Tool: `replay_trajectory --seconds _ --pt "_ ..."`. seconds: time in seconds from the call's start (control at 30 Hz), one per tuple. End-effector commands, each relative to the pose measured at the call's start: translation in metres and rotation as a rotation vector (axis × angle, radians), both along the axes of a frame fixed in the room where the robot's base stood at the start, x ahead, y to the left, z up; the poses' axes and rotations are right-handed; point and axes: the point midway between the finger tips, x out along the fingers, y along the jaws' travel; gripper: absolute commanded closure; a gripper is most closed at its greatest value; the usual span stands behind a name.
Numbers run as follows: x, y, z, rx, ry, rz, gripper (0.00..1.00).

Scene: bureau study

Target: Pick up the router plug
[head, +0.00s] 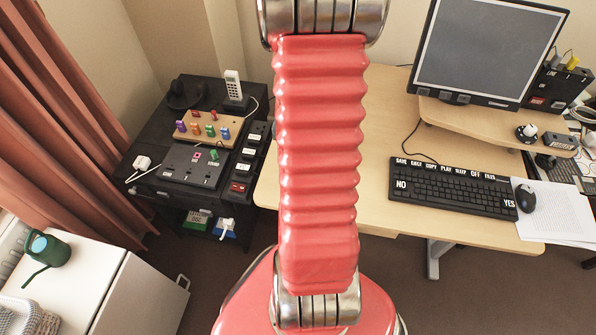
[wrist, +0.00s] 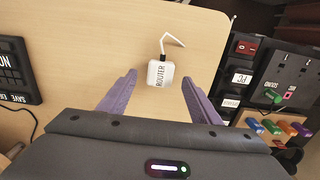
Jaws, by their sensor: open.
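The router plug (wrist: 160,74) is a small white block with a black "ROUTER" label and a white cable stub. In the wrist view it lies on the light wooden desk (wrist: 100,40), near the desk's right edge. My gripper (wrist: 160,79) has two purple fingers spread wide, one to each side of the plug in the picture. The jaws are open and empty, with a gap between each finger and the plug. I cannot tell how high the fingers are above the desk. In the head view my red arm covers the middle, and neither the gripper nor this plug shows.
A black cabinet (head: 176,187) with a socket panel (head: 194,166), coloured pegs (head: 211,131) and another white plug (head: 142,162) stands left of the desk. The keyboard (head: 453,187), mouse (head: 525,198) and monitor (head: 486,50) occupy the desk's right. Desk surface around the router plug is clear.

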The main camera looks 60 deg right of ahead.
Motion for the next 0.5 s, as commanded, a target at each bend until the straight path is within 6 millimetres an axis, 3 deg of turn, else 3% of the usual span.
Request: replay_trajectory --seconds 0.5 --pt "-0.001 0.0 -0.048 0.001 0.002 -0.001 0.42"
